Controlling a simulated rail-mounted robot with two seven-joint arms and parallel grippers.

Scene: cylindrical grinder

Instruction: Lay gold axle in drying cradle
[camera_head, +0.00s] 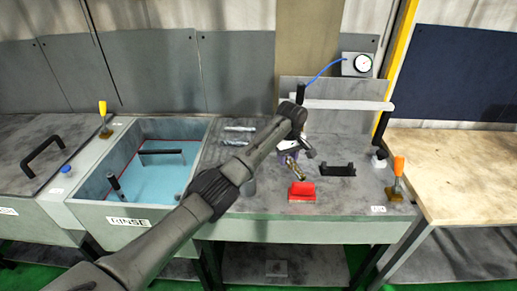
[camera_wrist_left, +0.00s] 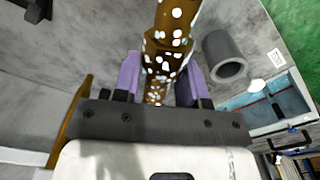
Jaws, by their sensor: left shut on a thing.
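The gold axle (camera_wrist_left: 167,40) is brown-gold and covered in white spots in the left wrist view. It also shows small and tilted in the head view (camera_head: 294,168). My left gripper (camera_wrist_left: 158,82) is shut on it, its purple fingers on either side; it shows in the head view too (camera_head: 287,147). A low black holder with raised ends (camera_head: 337,170), likely the drying cradle, is on the bench right of the gripper and looks empty. The axle's lower end is partly hidden by the gripper. My right gripper is not in view.
A red block (camera_head: 302,190) lies in front of the gripper. A grey cylinder (camera_wrist_left: 225,55) stands nearby. The rinse tank (camera_head: 140,217) with blue liquid is at left. A white horizontal bar (camera_head: 345,104) and a gauge (camera_head: 362,63) are behind.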

